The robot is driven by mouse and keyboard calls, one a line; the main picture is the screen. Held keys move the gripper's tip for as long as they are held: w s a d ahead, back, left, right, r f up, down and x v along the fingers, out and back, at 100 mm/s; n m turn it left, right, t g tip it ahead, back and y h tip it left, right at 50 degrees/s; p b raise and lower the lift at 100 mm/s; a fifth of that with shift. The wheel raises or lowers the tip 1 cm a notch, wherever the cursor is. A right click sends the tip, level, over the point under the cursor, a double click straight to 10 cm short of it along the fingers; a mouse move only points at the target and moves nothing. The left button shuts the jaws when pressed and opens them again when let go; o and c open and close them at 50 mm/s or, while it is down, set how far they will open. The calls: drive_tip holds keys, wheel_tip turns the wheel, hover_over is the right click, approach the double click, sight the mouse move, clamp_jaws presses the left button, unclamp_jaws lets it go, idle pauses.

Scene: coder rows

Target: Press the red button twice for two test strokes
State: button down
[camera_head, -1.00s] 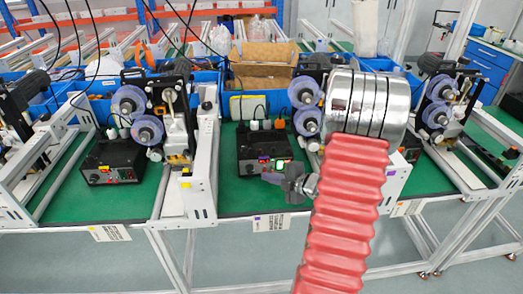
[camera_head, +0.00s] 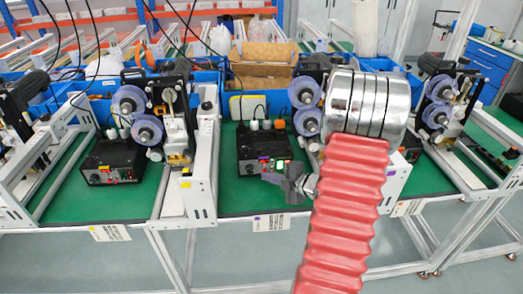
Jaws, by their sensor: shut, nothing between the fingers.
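A black control box (camera_head: 258,143) stands on the green bench top in the middle. Its front panel has a lit green display (camera_head: 283,165) and small red and orange parts at the left. I cannot tell which of these is the red button. My gripper (camera_head: 270,178) is right in front of the panel, just below the display, pointing left. It is small and grey, and its fingers look together with nothing in them. I cannot tell whether its tip touches the panel. My red ribbed arm sleeve and silver arm section hide the area to the right of the box.
Another black control box (camera_head: 112,162) stands on the left bench section. Coder machines with purple-blue reels (camera_head: 146,130) stand on white frames on both sides. A cardboard box (camera_head: 262,66) and blue bins are behind. Green bench top (camera_head: 240,203) is clear in front of the middle box.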

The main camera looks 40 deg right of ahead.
drive_tip(key=shift+w, duration=0.1)
idle(0.6)
drive_tip(key=shift+w+d+r, duration=0.1)
drive_tip(key=shift+w+d, duration=0.2)
drive_tip(key=shift+s, duration=0.1)
idle(0.3)
drive_tip(key=shift+s+a, duration=0.85)
drive_tip(key=shift+s, duration=0.25)
drive_tip(key=shift+s+a, duration=0.55)
drive_tip(key=shift+s, duration=0.3)
drive_tip(key=shift+s+a, duration=0.6)
drive_tip(key=shift+s, duration=0.25)
